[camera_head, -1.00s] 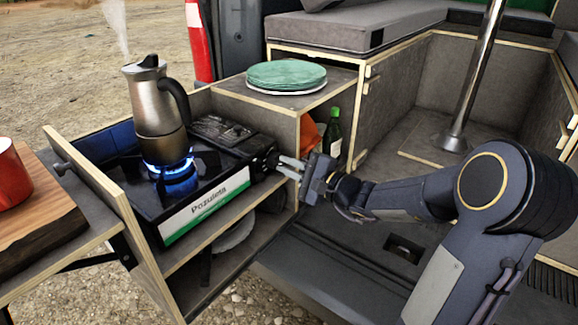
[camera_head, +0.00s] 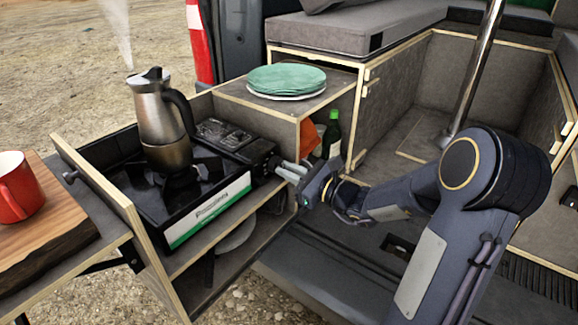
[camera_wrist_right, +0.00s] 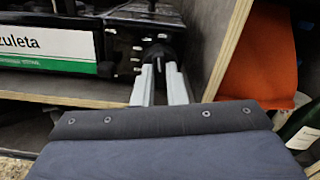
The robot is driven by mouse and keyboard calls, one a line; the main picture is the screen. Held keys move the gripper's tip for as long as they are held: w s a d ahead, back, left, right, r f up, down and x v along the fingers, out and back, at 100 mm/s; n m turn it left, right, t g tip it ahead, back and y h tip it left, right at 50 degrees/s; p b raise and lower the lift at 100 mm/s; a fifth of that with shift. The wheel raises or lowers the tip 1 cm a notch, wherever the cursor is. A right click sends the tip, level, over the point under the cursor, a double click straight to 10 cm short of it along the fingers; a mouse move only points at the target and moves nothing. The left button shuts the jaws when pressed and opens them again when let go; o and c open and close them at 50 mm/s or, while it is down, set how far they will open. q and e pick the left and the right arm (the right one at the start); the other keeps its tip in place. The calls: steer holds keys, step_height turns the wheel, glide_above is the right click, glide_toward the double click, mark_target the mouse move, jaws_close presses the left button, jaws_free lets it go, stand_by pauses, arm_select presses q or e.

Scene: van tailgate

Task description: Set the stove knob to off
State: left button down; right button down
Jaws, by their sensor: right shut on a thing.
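The black camping stove (camera_head: 205,205) sits in the pulled-out wooden drawer, with a steel moka pot (camera_head: 160,125) on its burner. No blue flame shows under the pot; steam rises above it. My right gripper (camera_head: 283,166) is at the stove's right end, shut on the dark stove knob (camera_head: 271,161). In the right wrist view the two pale fingers (camera_wrist_right: 160,72) reach up to the black knob (camera_wrist_right: 157,53), whose marks are too small to read. My left gripper is not in view.
Green plates (camera_head: 287,79) stand on the cabinet top behind the stove. A green bottle (camera_head: 332,135) and an orange cloth (camera_wrist_right: 260,60) are in the shelf beside my gripper. A red mug (camera_head: 17,187) stands on a wooden board at the left.

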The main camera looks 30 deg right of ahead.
steer(key=shift+m+p, duration=0.6)
steer(key=shift+m, duration=0.5)
steer(key=c, duration=1.5)
jaws_free()
steer(key=shift+o, duration=0.2)
steer(key=v, duration=0.8)
